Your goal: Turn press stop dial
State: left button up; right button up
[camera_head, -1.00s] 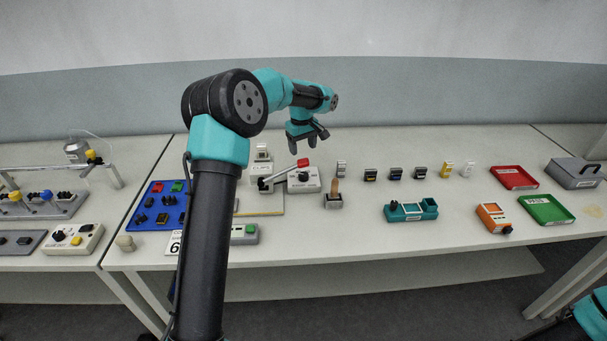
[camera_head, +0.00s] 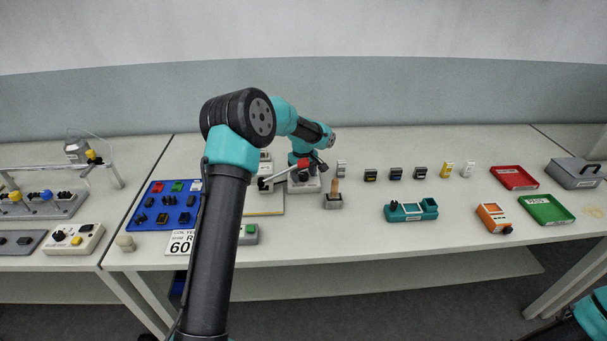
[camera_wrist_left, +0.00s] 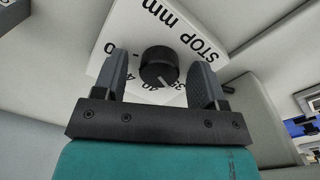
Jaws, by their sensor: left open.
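The press stop dial is a round black knob (camera_wrist_left: 160,67) on a white plate (camera_wrist_left: 185,28) marked with numbers and "STOP mm" in the left wrist view. My left gripper (camera_wrist_left: 160,62) is open, with one finger on each side of the knob and a gap visible on both sides. In the head view my left gripper (camera_head: 304,171) points down over the small white dial box (camera_head: 304,187) and hides much of it. My right gripper is out of view.
A small block with a wooden handle (camera_head: 334,198) stands close to the right of the dial box. Several small connectors (camera_head: 395,173) stand in a row further right. A blue board (camera_head: 166,205) lies to the left. A teal fixture (camera_head: 410,211) sits right of centre.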

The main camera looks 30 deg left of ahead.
pick_arm(q)
jog(key=shift+c, duration=0.5)
jog(key=c, duration=0.8)
jog(key=shift+m, duration=0.4)
jog(key=m, duration=0.7)
jog(key=shift+r, duration=0.1)
jog(key=m, duration=0.4)
jog(key=shift+m, duration=0.3)
jog(key=shift+m+g, duration=0.3)
jog(key=shift+m, duration=1.6)
